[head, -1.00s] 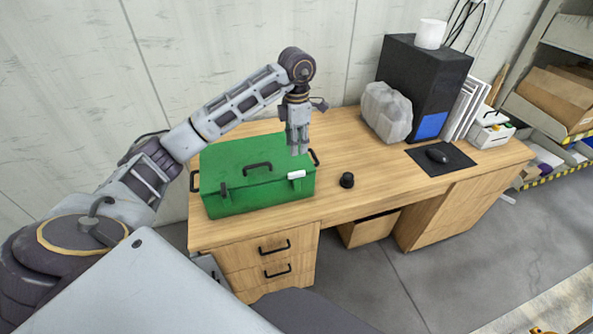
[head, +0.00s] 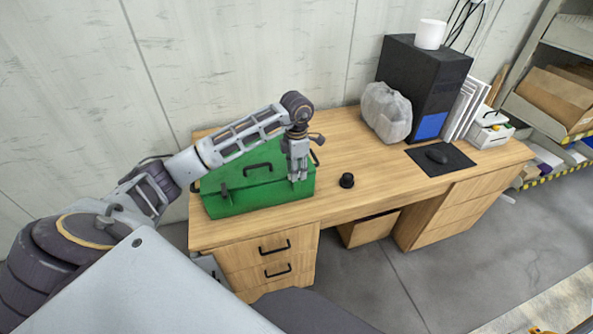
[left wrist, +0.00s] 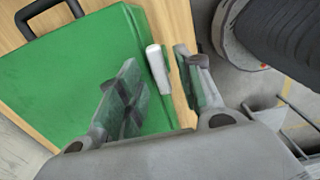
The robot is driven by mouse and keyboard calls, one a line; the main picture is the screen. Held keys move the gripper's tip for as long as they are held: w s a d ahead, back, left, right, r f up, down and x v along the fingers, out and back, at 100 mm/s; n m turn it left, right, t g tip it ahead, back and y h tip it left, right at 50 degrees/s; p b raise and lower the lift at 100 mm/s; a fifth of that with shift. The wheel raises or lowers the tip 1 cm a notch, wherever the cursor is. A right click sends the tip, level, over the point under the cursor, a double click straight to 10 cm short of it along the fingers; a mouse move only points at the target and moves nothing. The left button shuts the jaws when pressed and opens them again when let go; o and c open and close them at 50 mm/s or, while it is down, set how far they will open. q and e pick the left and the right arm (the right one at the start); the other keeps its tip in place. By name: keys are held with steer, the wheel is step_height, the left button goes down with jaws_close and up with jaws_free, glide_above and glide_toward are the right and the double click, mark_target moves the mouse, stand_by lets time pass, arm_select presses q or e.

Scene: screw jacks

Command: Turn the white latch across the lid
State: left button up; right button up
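The green toolbox (head: 235,195) stands shut on the left part of the desk, with a dark handle (head: 257,168) on its lid. The white latch (left wrist: 158,68) is at the box's edge in the left wrist view; in the head view my gripper hides it. My left gripper (head: 297,178) points down over the box's front right corner. In the left wrist view its fingers (left wrist: 157,60) are open, one on each side of the latch, with gaps visible. Contact with the latch cannot be made out. My right gripper is in neither view.
The wooden desk (head: 335,200) has a small black knob-like object (head: 346,180) right of the box. The desktop behind the knob is clear.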

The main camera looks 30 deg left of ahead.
arm_select(q)
steer(key=shift+f, duration=0.45)
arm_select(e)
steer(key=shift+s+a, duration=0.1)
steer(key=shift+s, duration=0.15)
arm_select(q)
steer(key=shift+c, duration=0.4)
